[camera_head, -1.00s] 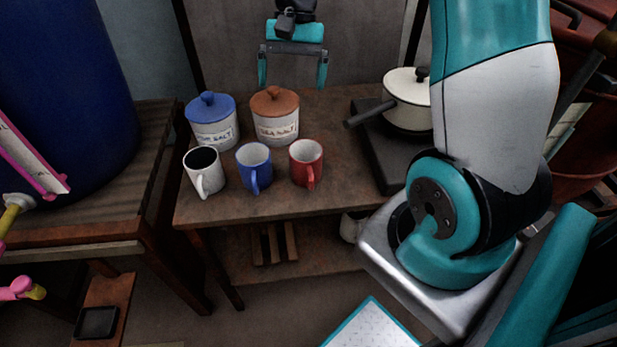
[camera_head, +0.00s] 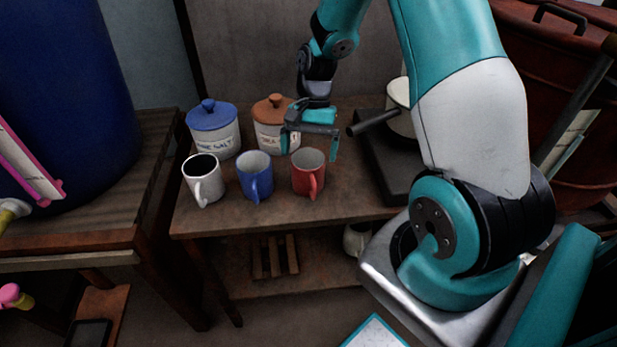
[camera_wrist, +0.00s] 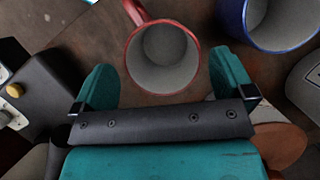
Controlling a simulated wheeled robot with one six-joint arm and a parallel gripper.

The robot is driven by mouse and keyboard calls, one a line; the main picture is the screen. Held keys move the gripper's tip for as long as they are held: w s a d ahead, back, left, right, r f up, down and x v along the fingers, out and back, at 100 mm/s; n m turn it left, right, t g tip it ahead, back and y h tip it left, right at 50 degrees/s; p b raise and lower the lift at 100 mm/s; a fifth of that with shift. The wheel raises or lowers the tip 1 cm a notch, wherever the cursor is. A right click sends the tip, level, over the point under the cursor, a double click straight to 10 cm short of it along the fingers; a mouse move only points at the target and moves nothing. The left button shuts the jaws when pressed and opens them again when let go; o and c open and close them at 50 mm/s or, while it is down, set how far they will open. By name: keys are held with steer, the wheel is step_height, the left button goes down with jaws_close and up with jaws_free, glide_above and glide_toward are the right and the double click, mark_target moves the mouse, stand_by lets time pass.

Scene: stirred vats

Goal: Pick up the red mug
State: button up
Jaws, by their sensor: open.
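The red mug (camera_head: 308,174) stands upright on the wooden table, at the right end of a row of mugs, its handle towards the camera. In the wrist view the red mug (camera_wrist: 162,58) shows from above, with a pale grey inside and its handle at the upper left. My gripper (camera_head: 310,152) is open and empty, pointing down just above and behind the red mug. In the wrist view its two teal fingers (camera_wrist: 163,75) stand apart on either side of the mug's near rim. I cannot tell exactly how high the fingertips are above the rim.
A blue mug (camera_head: 255,176) stands close left of the red one, then a white mug (camera_head: 203,180). Behind are a blue-lidded jar (camera_head: 213,130) and a brown-lidded jar (camera_head: 272,125), near my gripper. A pot (camera_head: 399,108) with a dark handle stands on a black plate at right.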

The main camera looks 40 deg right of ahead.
mark_target(305, 189)
steer(key=x, duration=0.4)
steer(key=shift+s+a+f, duration=0.1)
steer(key=shift+a+f, duration=0.2)
steer(key=shift+c, duration=0.2)
steer(key=c, duration=0.9)
steer(key=shift+r, duration=0.15)
